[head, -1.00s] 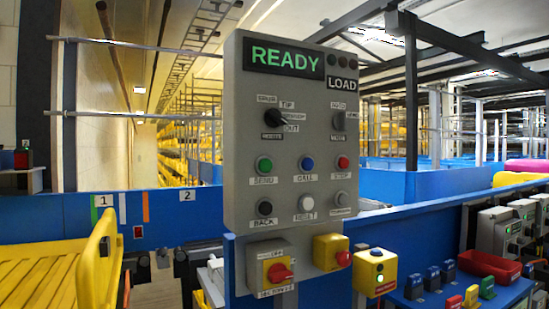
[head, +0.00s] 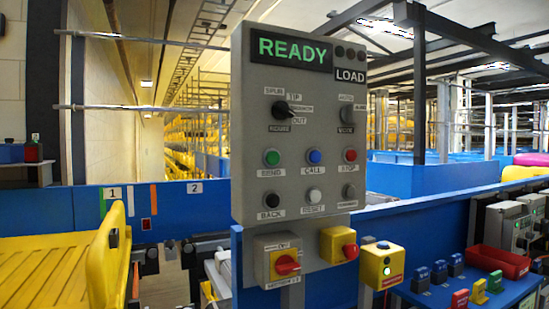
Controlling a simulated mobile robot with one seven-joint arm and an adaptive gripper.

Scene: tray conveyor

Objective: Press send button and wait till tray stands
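The green send button (head: 272,157) sits at the left of the upper button row on a grey control panel (head: 245,195), above a "SEND" label. A blue call button (head: 315,157) and a red stop button (head: 350,155) are in the same row. The panel's display (head: 292,49) reads "READY" in green, with a "LOAD" label beside it. A yellow slatted tray (head: 45,268) with a raised curved end lies at the lower left, partly cut off by the picture edge. My gripper is not in view.
Below the panel are a red rotary switch (head: 287,264) on a yellow plate and a red knob (head: 350,250) on a yellow box. A yellow box (head: 381,268) with a lit button stands right of them. A red bin (head: 499,262) and several coloured blocks sit on a blue shelf.

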